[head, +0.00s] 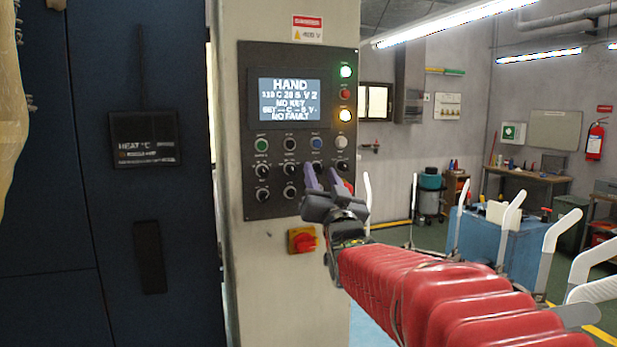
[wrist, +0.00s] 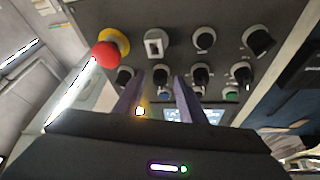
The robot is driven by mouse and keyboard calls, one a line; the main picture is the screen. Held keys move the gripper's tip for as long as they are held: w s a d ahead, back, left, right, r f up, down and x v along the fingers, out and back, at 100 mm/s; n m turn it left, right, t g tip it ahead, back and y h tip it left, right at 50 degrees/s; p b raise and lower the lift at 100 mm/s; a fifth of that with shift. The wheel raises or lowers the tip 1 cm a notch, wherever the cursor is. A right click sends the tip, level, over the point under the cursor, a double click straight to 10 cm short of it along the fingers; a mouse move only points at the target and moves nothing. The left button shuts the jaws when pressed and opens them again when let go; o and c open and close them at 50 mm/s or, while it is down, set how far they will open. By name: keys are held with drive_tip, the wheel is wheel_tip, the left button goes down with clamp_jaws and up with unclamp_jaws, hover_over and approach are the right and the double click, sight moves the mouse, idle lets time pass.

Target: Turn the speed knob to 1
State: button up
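The dark control panel (head: 301,120) on a pale column carries rows of buttons and black knobs. Its screen (head: 289,99) reads HAND, with a line that seems to end in "V 2". My gripper (head: 321,172) is at the panel's lower right, its two purple fingers pointing at it. In the wrist view my gripper (wrist: 159,80) is open, with a black knob (wrist: 160,76) between the fingertips; contact cannot be told. Other knobs (wrist: 200,75) are beside it. The knob labels are too small to read, so I cannot tell which is the speed knob.
A red emergency button (wrist: 105,55) on a yellow ring and a white-plated switch (wrist: 154,44) are close to the fingers. A red-and-yellow rotary switch (head: 303,240) is below the panel. A dark cabinet (head: 140,230) stands left. White upright forms (head: 505,220) stand right.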

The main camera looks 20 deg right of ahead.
drive_tip(key=shift+c, duration=0.3)
clamp_jaws()
drive_tip(key=shift+n+y, duration=0.4)
drive_tip(key=shift+n, duration=0.2)
drive_tip(key=n+y, duration=0.2)
drive_tip(key=n, duration=0.3)
drive_tip(key=shift+d+y, duration=0.3)
drive_tip(key=shift+y, duration=0.1)
drive_tip(key=n+y, duration=0.2)
drive_tip(key=n, duration=0.1)
drive_tip(key=n+y, duration=0.1)
drive_tip(key=n, duration=0.3)
drive_tip(key=shift+d+y, duration=0.15)
drive_tip(key=shift+y, duration=0.25)
drive_tip(key=shift+n, duration=0.3)
drive_tip(key=shift+o, duration=0.3)
unclamp_jaws()
